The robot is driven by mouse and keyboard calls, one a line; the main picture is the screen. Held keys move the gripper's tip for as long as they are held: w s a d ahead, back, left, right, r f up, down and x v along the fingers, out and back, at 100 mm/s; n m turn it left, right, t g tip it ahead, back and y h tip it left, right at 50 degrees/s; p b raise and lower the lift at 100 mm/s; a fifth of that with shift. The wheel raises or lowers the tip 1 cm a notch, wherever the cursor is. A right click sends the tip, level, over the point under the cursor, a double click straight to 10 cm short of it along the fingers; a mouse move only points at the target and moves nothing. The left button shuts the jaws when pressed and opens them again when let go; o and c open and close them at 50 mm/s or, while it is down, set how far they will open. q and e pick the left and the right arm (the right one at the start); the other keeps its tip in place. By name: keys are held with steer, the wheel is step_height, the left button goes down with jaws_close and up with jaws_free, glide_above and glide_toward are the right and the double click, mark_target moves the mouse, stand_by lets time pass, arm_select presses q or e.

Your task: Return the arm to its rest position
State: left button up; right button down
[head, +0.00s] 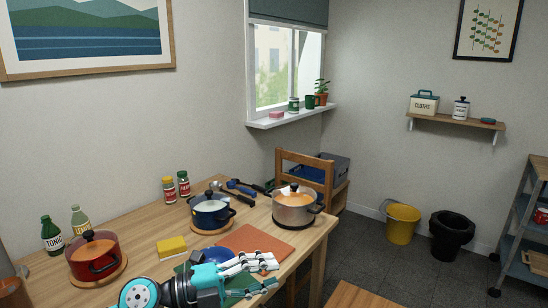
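My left gripper (277,273) shows at the bottom centre of the head view, over the front part of the wooden table (145,232). My teal and dark arm comes in from the lower left behind it. Its two pale finger sets are spread apart, with nothing seen between them. It is in front of an orange-red mat (252,237) and overlaps a green flat item (238,283); I cannot tell whether it touches either. My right gripper is not in view.
A red pot (95,262), a blue pot (211,216) and a steel pot (293,211) stand on the table. A yellow sponge (171,246) lies left of the gripper. Bottles (52,234) stand at the left. A chair (305,160) is behind the table.

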arm_select(q)
steer(key=w+a+r+n+t+y, duration=0.25)
steer(key=a+n+t+y, duration=0.4)
steer(key=n+t, duration=0.8)
steer(key=s+a+f+n+g+y, duration=0.3)
steer(key=a+f+n+y, duration=0.35)
steer(key=f, duration=0.25)
steer(key=s+a+f+n+g+y, duration=0.35)
steer(key=a+f+n+y, duration=0.3)
steer(key=f, duration=0.25)
steer(key=s+f+g+h, duration=0.1)
steer(key=s+f+g, duration=0.25)
steer(key=s, duration=0.35)
steer(key=s+f+n+g+h, duration=0.1)
steer(key=s+f+g, duration=0.2)
steer(key=s+f, duration=0.35)
steer(key=s+f+g, duration=0.3)
steer(key=s+g, duration=0.1)
steer(key=s, duration=0.5)
step_height(320, 180, down, 23)
steer(key=p, duration=0.3)
steer(key=s+a+f+g+p, duration=0.2)
steer(key=s+f, duration=1.2)
steer(key=s, duration=0.3)
steer(key=shift+s, duration=0.3)
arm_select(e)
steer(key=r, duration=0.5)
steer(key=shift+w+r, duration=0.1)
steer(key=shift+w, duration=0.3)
